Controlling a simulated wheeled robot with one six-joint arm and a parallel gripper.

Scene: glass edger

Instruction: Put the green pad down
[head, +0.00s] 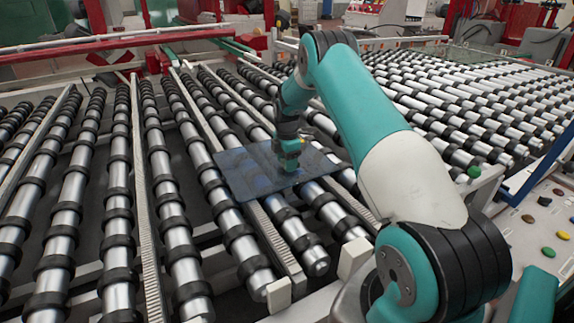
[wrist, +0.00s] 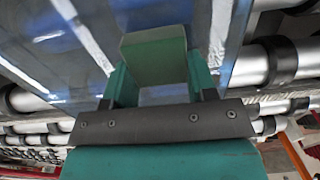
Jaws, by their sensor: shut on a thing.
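The green pad (wrist: 155,58) is a small green block between the fingers of my gripper (wrist: 158,82) in the wrist view. My gripper is shut on it. In the head view my gripper (head: 289,150) points down over a thin bluish glass sheet (head: 240,180). There the pad is hard to tell from the gripper's similar green fingers. The glass lies across several rollers and also shows in the wrist view (wrist: 55,40) beyond the pad. I cannot tell whether the pad touches the glass.
Rows of metal rollers (head: 115,225) with black rings fill the bed, with open gaps between them. A pale panel (head: 520,225) with several small coloured buttons runs along the right. Red framework (head: 100,45) stands at the back.

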